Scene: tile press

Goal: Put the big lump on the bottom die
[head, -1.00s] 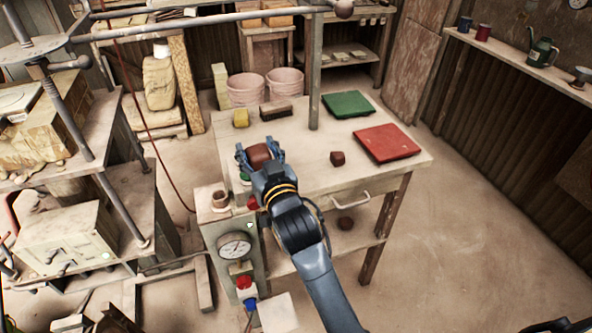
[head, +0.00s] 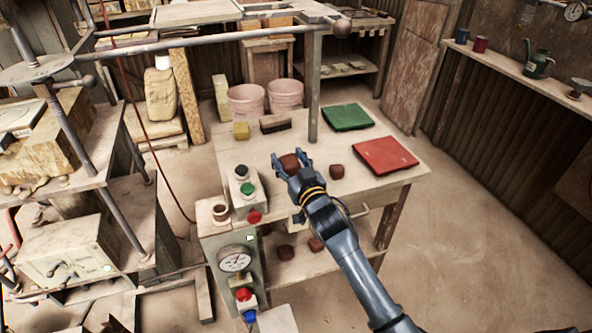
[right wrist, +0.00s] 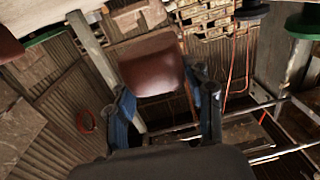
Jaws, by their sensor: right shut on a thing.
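My right gripper (head: 291,164) is shut on a big reddish-brown lump (head: 288,163) and holds it over the wooden table, left of a smaller dark red lump (head: 337,171). In the right wrist view the big lump (right wrist: 152,72) sits between the two fingers of the gripper (right wrist: 163,88). I cannot tell which part is the bottom die. My left gripper is not in view.
A button box (head: 243,188) and a small pot (head: 220,211) stand left of the gripper, above a gauge (head: 235,260). A green slab (head: 346,116) and a red slab (head: 385,157) lie on the table. A post rises behind. More lumps (head: 286,252) lie below.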

